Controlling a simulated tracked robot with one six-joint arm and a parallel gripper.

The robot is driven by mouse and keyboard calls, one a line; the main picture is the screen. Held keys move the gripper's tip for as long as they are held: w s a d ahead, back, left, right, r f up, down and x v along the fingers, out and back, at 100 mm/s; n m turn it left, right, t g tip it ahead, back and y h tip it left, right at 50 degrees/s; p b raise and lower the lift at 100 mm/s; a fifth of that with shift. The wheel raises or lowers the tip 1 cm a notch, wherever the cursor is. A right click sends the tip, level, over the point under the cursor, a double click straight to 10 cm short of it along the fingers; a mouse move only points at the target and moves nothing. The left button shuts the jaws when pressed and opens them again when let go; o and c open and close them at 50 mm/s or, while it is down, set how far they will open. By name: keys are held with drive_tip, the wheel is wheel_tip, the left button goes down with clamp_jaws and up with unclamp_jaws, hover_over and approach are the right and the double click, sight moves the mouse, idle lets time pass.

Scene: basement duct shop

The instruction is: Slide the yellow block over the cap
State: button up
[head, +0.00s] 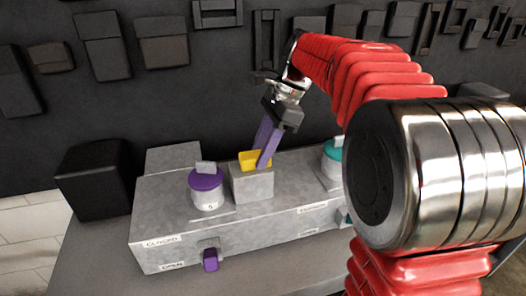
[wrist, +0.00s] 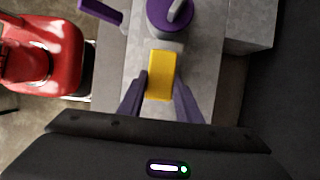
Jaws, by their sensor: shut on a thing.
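The yellow block (head: 247,157) sits at the top of a small grey raised block (head: 252,185) on the grey housing. My gripper (head: 266,150) reaches down from above, its purple fingers shut on the yellow block. In the wrist view, the yellow block (wrist: 161,75) lies between the two fingertips (wrist: 160,88). A purple cap (head: 206,181) on a pale round post stands just left of the yellow block; it also shows in the wrist view (wrist: 168,14), beyond the block and apart from it. A teal cap (head: 333,150) stands to the right, partly hidden by my arm.
The grey housing (head: 165,225) bears small labels, one reading "OPEN", below the purple cap. A purple-tipped lever (head: 210,259) sticks out of its front. A black box (head: 92,180) stands at the left. Dark parts hang on the wall behind.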

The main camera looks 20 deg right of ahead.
sight(259, 153)
clamp_jaws()
drive_tip(key=shift+a, duration=3)
drive_tip(key=shift+o, duration=1.9)
unclamp_jaws()
drive_tip(key=shift+a, duration=0.1)
drive_tip(key=o, duration=0.4)
drive_tip(key=v, duration=1.4)
drive_tip(key=shift+f, duration=0.1)
